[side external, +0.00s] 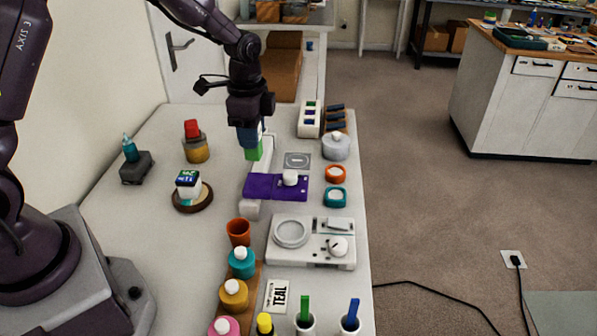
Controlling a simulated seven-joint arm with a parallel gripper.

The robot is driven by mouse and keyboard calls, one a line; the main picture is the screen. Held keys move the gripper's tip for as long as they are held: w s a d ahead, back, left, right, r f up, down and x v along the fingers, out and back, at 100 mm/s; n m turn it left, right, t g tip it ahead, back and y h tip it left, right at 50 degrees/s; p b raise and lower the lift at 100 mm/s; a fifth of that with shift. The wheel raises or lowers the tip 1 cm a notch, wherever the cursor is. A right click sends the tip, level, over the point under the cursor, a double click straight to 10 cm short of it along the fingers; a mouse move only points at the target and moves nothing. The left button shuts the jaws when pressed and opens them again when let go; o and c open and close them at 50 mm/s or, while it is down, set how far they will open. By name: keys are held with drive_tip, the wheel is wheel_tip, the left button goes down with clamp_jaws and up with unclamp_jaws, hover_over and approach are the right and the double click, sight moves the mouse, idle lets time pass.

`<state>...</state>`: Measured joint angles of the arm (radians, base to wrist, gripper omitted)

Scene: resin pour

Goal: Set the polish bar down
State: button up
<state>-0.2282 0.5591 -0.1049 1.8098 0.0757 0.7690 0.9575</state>
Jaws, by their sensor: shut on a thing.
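My gripper (250,133) points down over the middle of the table and is shut on a small block, which I take to be the polish bar (254,153). The block's lower part is green, with blue above it near the jaws. The fingertips are small and partly hidden. The bar hangs upright just behind a purple plate (262,186) with a white knob on it. It overlaps a white upright piece (266,147) in the picture, and I cannot tell whether they touch.
A white scale-like device (311,246), orange cup (238,232) and several jars stand in front. A white slotted holder (309,120) and lidded grey pot (336,147) stand right. A round wooden stand (192,203) sits left.

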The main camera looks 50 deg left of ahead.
drive_tip(key=shift+w+a+r+n, duration=0.1)
drive_tip(key=shift+w+r+n, duration=0.2)
drive_tip(key=shift+n, duration=0.1)
drive_tip(key=shift+w+f, duration=0.2)
drive_tip(key=w+f, duration=0.3)
drive_tip(key=w, duration=0.1)
drive_tip(key=w+a+f, duration=0.1)
drive_tip(key=w+f, duration=0.2)
drive_tip(key=w, duration=0.1)
drive_tip(key=w+a+f, duration=0.1)
drive_tip(key=w+f, duration=0.2)
drive_tip(key=w, duration=0.1)
drive_tip(key=shift+w+f, duration=0.15)
drive_tip(key=shift+w, duration=0.2)
drive_tip(key=shift+w+f, duration=0.2)
drive_tip(key=shift+f, duration=1.45)
